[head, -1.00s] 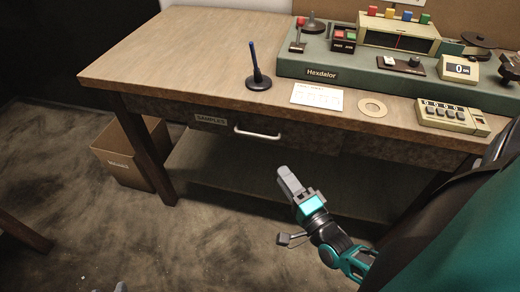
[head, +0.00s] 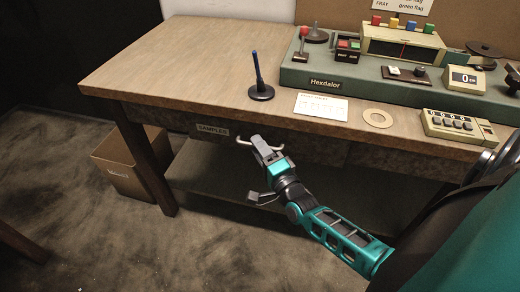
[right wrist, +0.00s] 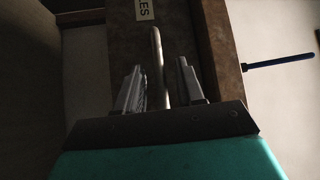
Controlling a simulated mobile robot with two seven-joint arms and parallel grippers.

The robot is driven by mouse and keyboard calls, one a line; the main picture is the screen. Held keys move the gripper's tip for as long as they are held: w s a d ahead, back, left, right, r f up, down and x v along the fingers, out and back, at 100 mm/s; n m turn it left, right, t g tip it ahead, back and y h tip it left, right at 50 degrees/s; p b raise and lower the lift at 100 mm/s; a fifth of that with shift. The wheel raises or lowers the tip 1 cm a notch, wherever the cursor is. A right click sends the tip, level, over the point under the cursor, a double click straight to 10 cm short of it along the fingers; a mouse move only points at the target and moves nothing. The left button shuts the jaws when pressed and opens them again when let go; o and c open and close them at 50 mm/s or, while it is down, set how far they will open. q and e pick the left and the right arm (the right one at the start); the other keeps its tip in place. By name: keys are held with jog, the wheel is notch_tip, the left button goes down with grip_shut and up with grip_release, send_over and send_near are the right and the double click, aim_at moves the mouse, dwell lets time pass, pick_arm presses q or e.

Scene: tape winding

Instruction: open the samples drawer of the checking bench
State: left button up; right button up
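The samples drawer (head: 305,147) is a dark front under the bench top, marked by a white SAMPLES label (head: 213,131). It looks shut. Its pale bar handle (head: 243,140) is partly hidden behind my right gripper (head: 262,147), which is at the drawer front. In the right wrist view the two fingers of my right gripper (right wrist: 160,82) stand apart, with the handle (right wrist: 156,45) running between them. A gap shows on each side of the bar, so the fingers are not closed on it. My left gripper is not in view.
A cardboard box (head: 125,180) stands on the floor at left.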

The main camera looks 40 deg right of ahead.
grip_shut()
dwell(0.6)
